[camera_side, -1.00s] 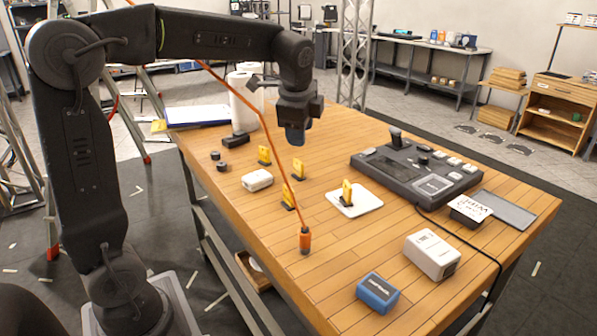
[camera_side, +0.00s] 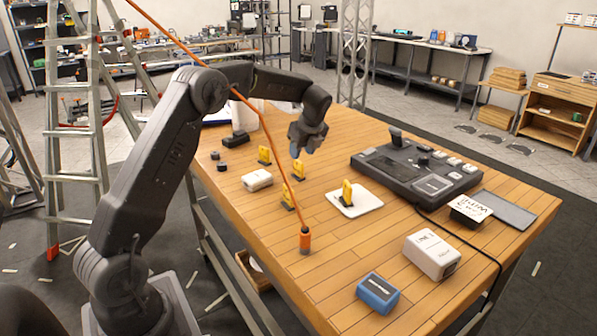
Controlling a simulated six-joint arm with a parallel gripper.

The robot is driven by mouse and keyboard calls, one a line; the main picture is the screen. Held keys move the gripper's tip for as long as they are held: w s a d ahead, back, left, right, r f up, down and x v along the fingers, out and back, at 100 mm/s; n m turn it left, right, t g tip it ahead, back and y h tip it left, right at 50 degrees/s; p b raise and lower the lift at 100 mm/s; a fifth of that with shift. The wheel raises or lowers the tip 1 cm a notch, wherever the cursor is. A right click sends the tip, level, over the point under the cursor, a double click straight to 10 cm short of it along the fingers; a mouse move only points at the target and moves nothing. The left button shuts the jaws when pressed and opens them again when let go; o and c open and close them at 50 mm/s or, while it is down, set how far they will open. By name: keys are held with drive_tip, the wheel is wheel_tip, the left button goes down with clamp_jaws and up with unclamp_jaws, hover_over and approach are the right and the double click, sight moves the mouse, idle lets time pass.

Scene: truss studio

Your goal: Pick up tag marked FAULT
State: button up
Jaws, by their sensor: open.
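Several yellow tags stand upright in small dark bases on the wooden table (camera_side: 330,262). One tag (camera_side: 264,155) is at the back left, one tag (camera_side: 298,170) stands to its right and nearer, and one tag (camera_side: 287,196) is nearer still, partly behind an orange cable. Another tag (camera_side: 347,192) stands on a white square plate (camera_side: 369,205). The markings are too small to read, so I cannot tell which says FAULT. My gripper (camera_side: 297,150) is open, pointing down just above the second tag; its fingers are small and partly hidden.
The orange cable (camera_side: 270,140) hangs across the view to a plug (camera_side: 305,241) on the table. A dark console (camera_side: 415,170) is at the right. White boxes (camera_side: 257,180) (camera_side: 432,254), a blue box (camera_side: 378,293) and small black pieces (camera_side: 222,166) also stand on the table. The front middle is clear.

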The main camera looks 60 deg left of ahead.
sight(300, 161)
drive_tip(key=shift+x, duration=3.45)
drive_tip(key=shift+w+d, duration=0.1)
drive_tip(key=shift+w, duration=0.05)
drive_tip(key=shift+c, duration=0.2)
clamp_jaws()
